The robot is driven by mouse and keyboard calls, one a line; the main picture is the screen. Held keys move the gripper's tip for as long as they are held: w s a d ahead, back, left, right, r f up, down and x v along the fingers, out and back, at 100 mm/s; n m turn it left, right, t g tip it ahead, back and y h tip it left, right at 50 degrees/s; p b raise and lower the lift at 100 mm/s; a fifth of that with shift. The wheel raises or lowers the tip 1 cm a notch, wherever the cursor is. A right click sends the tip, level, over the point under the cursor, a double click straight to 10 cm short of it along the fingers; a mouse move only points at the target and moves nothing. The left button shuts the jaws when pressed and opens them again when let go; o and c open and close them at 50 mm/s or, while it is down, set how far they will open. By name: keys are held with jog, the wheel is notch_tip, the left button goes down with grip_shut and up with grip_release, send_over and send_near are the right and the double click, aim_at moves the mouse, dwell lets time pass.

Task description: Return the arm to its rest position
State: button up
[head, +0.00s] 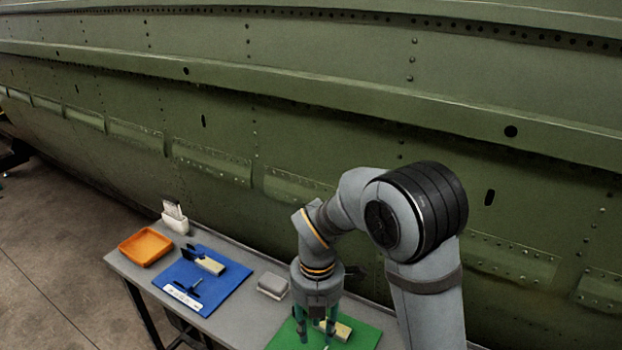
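My arm reaches down from the right side of the head view. My gripper (317,330) points down over the green mat (368,338) at the front of the bench. Its fingers look spread apart, with no object visible between them. A beige block (343,330) lies on the green mat just right of and partly behind the fingers. Whether the fingers touch it is hard to tell. The lower fingertips are near the bottom edge of the view.
The grey bench (225,322) stands along the green fuselage skin (310,120). On it are an orange tray (146,248), a white holder (174,220), a blue mat (228,290) with a block and a dark tool, and a grey box (272,285). Floor is open at left.

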notch_tip(320, 180, down, 11)
jog(key=shift+s+d+f, duration=0.3)
jog(key=shift+d, duration=0.25)
jog(key=shift+s+d, duration=0.3)
jog(key=shift+d, duration=0.2)
jog(key=shift+a, duration=0.1)
